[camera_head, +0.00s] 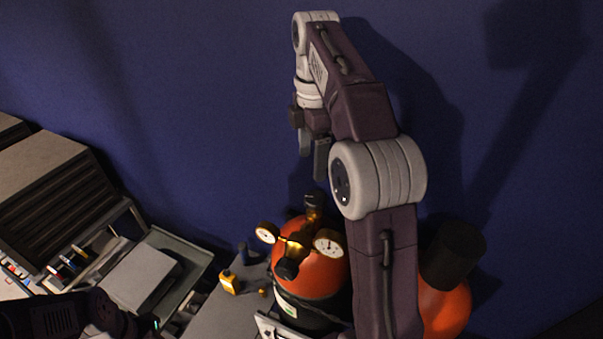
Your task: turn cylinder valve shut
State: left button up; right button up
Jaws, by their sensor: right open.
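A gas cylinder (311,283) with an orange-red top and a dark body stands at the lower middle of the head view. Its dark valve knob (314,203) points up at the top, above a brass regulator with two round gauges (328,243). My right gripper (313,165) hangs above the valve knob with its fingers pointing down. It is open and empty, and a small gap appears between its fingertips and the knob. Part of my right arm covers the cylinder's right side. My left arm shows dark at the lower left; its gripper cannot be made out.
A second orange cylinder (446,304) with a black cap (453,255) stands at the right, partly behind my right arm. A small yellow device (229,283) lies left of the valve cylinder. A grey cabinet (55,195) and tray (185,250) are at the left. A blue wall closes the back.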

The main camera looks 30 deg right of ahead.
jog(key=b, duration=0.1)
send_over(315, 198)
jog(key=s, duration=0.2)
jog(key=f, duration=0.4)
jog(key=shift+w+a, duration=0.1)
jog(key=shift+w, duration=0.1)
jog(key=w+f, duration=0.2)
jog(key=f, duration=0.2)
jog(key=shift+w+d+f, duration=0.2)
jog(key=shift+w+f, duration=0.1)
jog(key=shift+w, duration=0.1)
jog(key=shift+s+r, duration=0.1)
jog(key=shift+s, duration=0.3)
jog(key=shift+s+r, duration=0.1)
jog(key=shift+s, duration=0.2)
jog(key=shift+c, duration=0.9)
jog(key=shift+s+a, duration=0.1)
jog(key=c, duration=0.5)
jog(key=shift+w, duration=0.2)
jog(key=c, duration=0.5)
jog(key=shift+w, duration=0.2)
jog(key=shift+c, duration=0.9)
pick_arm(q)
jog(key=shift+s+a+f, duration=0.1)
jog(key=shift+s, duration=0.5)
jog(key=shift+s+a+f, duration=0.1)
jog(key=shift+s, duration=0.45)
pick_arm(e)
jog(key=shift+s, duration=0.2)
